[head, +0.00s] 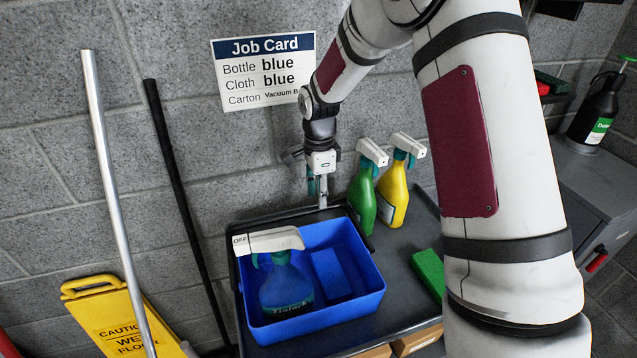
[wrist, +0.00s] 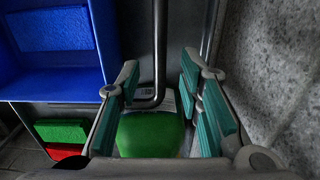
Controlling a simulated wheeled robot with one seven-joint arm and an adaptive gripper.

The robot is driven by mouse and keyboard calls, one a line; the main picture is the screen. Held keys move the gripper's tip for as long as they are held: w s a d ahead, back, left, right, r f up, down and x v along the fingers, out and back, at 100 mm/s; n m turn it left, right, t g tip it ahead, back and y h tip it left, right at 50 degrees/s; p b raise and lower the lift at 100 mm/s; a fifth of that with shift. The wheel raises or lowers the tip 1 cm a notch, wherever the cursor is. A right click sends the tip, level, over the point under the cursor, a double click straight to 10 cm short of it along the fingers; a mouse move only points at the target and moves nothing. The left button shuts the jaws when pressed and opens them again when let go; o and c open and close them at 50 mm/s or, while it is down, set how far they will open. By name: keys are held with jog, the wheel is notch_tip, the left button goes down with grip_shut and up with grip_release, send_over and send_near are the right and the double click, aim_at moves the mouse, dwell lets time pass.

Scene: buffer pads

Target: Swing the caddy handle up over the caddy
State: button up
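The blue caddy (head: 365,301) sits on the dark cart top; its wall shows at the left of the wrist view (wrist: 105,25). It holds a blue spray bottle (head: 286,288) with a white trigger head and a blue block (head: 331,272). A grey bar (wrist: 157,50), seemingly the caddy handle, runs along the caddy's wall side and bends toward it; it is not raised over the caddy. My gripper (head: 317,187) points down at the caddy's back edge by the wall. In the wrist view my gripper (wrist: 160,78) is open, the bar showing between its fingers; contact is unclear.
Green (head: 362,196) and yellow (head: 393,192) spray bottles stand right of the caddy, close to my gripper. A green sponge (head: 429,271) lies farther right. A second grey bar (wrist: 211,30) runs by the wall. Two poles and a yellow floor sign (head: 108,307) stand left.

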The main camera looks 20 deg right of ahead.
jog(key=shift+f+b, duration=0.7)
jog(key=shift+f, duration=1.7)
jog(key=shift+c, duration=0.3)
jog(key=c, duration=0.6)
jog(key=shift+r, duration=0.15)
